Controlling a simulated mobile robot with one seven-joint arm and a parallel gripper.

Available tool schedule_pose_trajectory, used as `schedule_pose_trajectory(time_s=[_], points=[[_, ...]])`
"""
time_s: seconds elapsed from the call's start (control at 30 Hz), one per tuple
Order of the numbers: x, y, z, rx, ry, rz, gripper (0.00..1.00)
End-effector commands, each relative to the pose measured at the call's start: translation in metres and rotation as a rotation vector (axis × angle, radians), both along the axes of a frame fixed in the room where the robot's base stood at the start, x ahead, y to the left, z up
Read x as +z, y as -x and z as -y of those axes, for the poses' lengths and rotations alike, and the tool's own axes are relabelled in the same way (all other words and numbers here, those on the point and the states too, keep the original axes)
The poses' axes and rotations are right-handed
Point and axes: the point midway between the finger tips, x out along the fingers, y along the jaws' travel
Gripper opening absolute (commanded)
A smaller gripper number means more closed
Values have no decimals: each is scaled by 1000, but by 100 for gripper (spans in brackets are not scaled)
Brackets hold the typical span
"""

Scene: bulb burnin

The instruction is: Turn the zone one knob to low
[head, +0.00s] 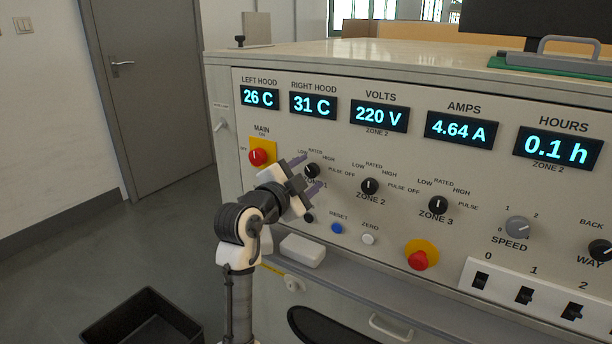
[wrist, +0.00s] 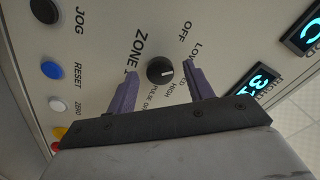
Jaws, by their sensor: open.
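The zone one knob (head: 311,170) is a small black round knob on the panel, at the top left of a row of similar knobs. In the wrist view the zone one knob (wrist: 160,72) lies between my fingers, with its white mark pointing right, roughly toward the partly hidden RATED label; the exact setting is hard to tell. The LOW label (wrist: 196,52) is partly covered by a finger. My gripper (head: 309,174) is open in front of the knob, one purple finger on each side. The wrist view shows my gripper (wrist: 160,77) straddling it; contact is not visible.
The zone 2 knob (head: 370,186) and zone 3 knob (head: 438,205) are to the right. The red main switch (head: 258,157) is close on the left. The blue reset button (head: 337,229), white zero button (head: 369,239) and red button on yellow (head: 418,260) are below.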

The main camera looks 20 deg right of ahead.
Motion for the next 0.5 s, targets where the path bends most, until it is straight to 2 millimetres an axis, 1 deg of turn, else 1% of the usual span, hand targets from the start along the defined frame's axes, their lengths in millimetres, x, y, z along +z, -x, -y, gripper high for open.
schedule_pose_trajectory(time_s=[0.17,0.5], points=[[0,11,-16,3,2,2,52],[-1,58,-77,5,2,1,52]])
